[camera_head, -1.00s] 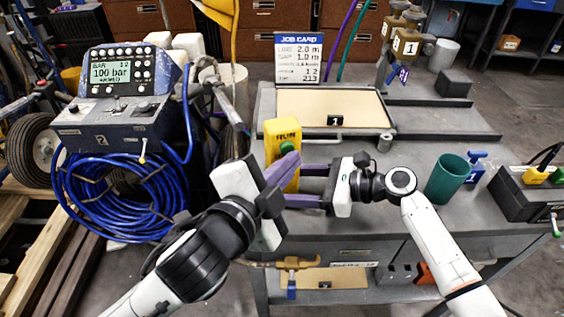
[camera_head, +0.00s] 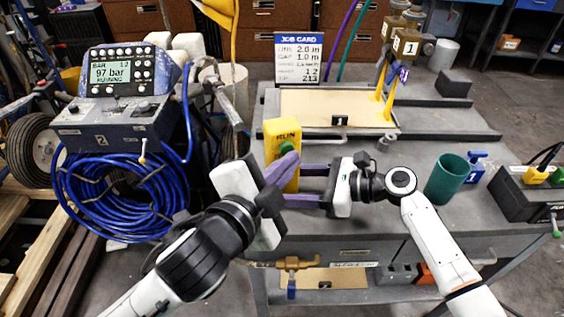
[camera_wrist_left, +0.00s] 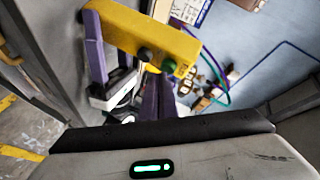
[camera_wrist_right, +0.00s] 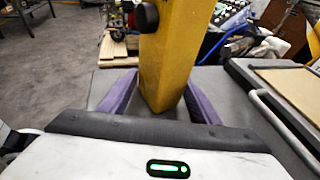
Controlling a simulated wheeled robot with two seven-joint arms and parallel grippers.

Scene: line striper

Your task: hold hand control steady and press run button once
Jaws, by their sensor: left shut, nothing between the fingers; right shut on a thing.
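The yellow hand control (camera_head: 281,131), marked RUN, stands upright above the bench. My right gripper (camera_head: 302,185) is shut around its body, with a purple finger on each side in the right wrist view (camera_wrist_right: 165,95). The green run button (camera_head: 286,149) faces my left gripper (camera_head: 290,163), which is shut and empty with its tips just below the button. The left wrist view shows the green button (camera_wrist_left: 168,66) beside a black one (camera_wrist_left: 145,54); I cannot tell whether the tips touch it. The console display (camera_head: 110,74) reads 97 bar, RUNNING.
Yellow spray (camera_head: 385,101) falls from the nozzle unit (camera_head: 406,42) onto the pale panel (camera_head: 320,108). A job card (camera_head: 298,58) stands behind it. A green cup (camera_head: 446,178) is on the right of the bench. A coiled blue hose (camera_head: 120,195) hangs at left.

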